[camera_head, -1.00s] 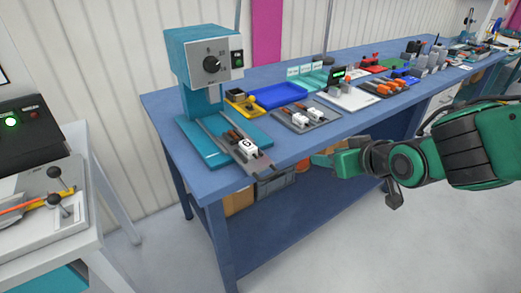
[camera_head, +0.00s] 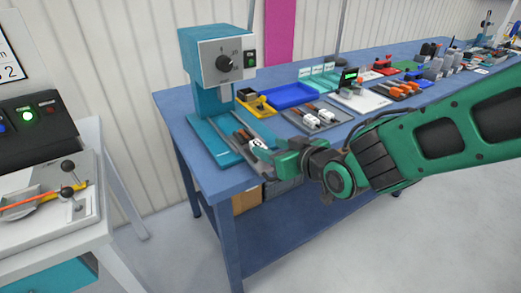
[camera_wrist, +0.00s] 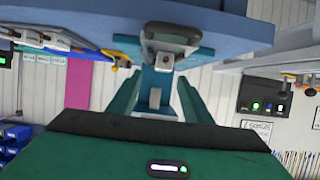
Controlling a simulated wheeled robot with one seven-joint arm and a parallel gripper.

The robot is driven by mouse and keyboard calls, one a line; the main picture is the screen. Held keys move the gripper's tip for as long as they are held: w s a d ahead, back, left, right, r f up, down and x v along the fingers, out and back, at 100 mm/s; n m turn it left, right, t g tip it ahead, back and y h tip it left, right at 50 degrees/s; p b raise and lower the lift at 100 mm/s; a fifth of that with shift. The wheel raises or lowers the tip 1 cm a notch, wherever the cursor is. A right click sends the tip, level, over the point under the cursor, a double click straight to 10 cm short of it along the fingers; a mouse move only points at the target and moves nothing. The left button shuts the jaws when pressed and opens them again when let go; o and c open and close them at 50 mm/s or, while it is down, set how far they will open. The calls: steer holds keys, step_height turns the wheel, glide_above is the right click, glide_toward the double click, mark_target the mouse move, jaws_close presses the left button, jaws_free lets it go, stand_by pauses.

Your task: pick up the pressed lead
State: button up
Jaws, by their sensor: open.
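The pressed lead (camera_head: 256,143), a white plug with dark and orange wires, lies on the grey rail of the teal press (camera_head: 212,70) at the table's left end. Its near end is partly hidden by my gripper (camera_head: 277,160), which is just right of it at the table's front edge. In the wrist view my gripper (camera_wrist: 159,92) is open, its two teal fingers apart with nothing held between them. The press stands beyond them, seen upside down, and a small grey block (camera_wrist: 163,60) shows in front of it; I cannot make out the lead there.
The blue table (camera_head: 200,163) runs to the back right. Right of the press are a blue tray (camera_head: 290,95), a grey tray with similar leads (camera_head: 318,118) and a white board (camera_head: 360,101). A separate white bench (camera_head: 85,215) with a black control box (camera_head: 35,125) stands left.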

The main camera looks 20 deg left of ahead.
mark_target(259, 145)
steer(key=shift+x, duration=2.5)
steer(key=shift+s+a+f, duration=0.1)
steer(key=shift+s, duration=0.05)
jaws_close()
